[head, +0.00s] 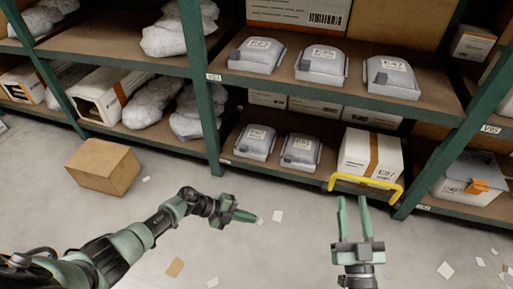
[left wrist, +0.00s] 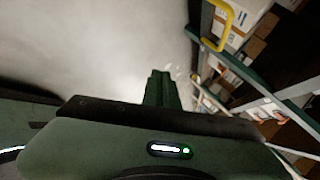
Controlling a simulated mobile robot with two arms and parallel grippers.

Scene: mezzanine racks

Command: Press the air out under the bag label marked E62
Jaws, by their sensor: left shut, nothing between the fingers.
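Several grey bags with white labels sit on the rack in the head view. Three are on the upper shelf: a left bag (head: 257,56), a middle bag (head: 320,64) and a right bag (head: 392,78). Two more, a left bag (head: 255,144) and a right bag (head: 300,152), lie on the lower shelf. The labels are too small to tell surely which is E62. My left gripper (head: 246,216) is shut and empty, in front of and below the lower shelf, and shows in the left wrist view (left wrist: 162,90). My right gripper (head: 355,203) is open and empty, before the yellow handle.
A white box with an orange stripe (head: 370,155) stands right of the lower bags, behind a yellow bar (head: 365,183). A green upright (head: 202,100) borders the bay on the left. A cardboard box (head: 103,166) and scattered paper lie on the otherwise open floor.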

